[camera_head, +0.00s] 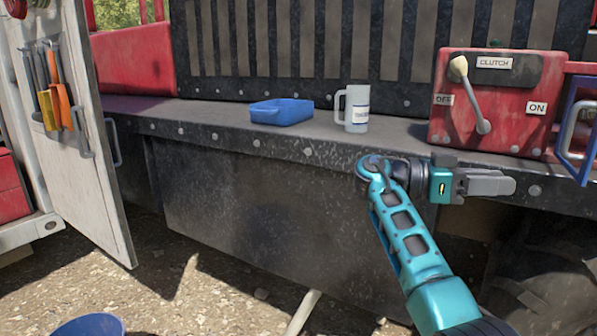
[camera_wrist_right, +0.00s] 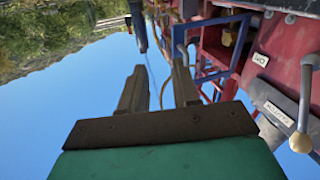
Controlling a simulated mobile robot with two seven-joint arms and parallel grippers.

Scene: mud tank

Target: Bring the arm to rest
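My right arm (camera_head: 408,235) is teal and reaches up from the lower right in the head view. Its right gripper (camera_head: 505,185) points to the right, in front of the ledge and below the red clutch box. In the right wrist view, the two grey fingers of this gripper (camera_wrist_right: 160,82) stand apart with only sky and background between them, so it is open and empty. My left arm and gripper are not in view.
The dark ledge (camera_head: 215,118) holds a blue tray (camera_head: 282,111), a white mug (camera_head: 354,108) and a red clutch box (camera_head: 495,105) with a lever (camera_head: 470,95). A blue frame (camera_head: 580,130) sits at right. An open white door (camera_head: 85,150) hangs at left.

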